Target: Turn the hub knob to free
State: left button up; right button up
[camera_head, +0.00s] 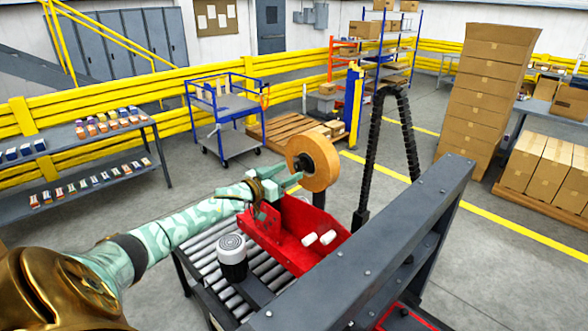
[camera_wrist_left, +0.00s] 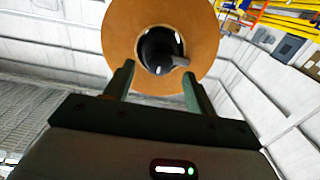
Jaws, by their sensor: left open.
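A large orange-brown tape roll (camera_head: 322,165) stands on edge above the red machine part, with a dark hub (camera_head: 303,162) at its centre. In the left wrist view the roll (camera_wrist_left: 122,38) faces me, and its black hub (camera_wrist_left: 156,46) carries a small grey hub knob (camera_wrist_left: 180,61) pointing right. My left gripper (camera_head: 284,187) is open and empty, just in front of the roll's hub side. In the left wrist view its two fingers (camera_wrist_left: 160,84) point at the hub, one on each side below it, apart from the knob. My right gripper is out of view.
The red trough (camera_head: 262,235) lies beneath my left gripper, with white cylinders (camera_head: 320,239) inside. A motor (camera_head: 232,256) sits by the roller conveyor (camera_head: 194,254). A grey beam (camera_head: 400,245) runs along the right.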

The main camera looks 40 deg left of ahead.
aim_at(296, 168)
pick_arm(q)
jog(key=shift+w+d, duration=0.15)
jog(key=shift+w, duration=1.5)
jog(key=c, duration=1)
jog(key=shift+o, duration=0.2)
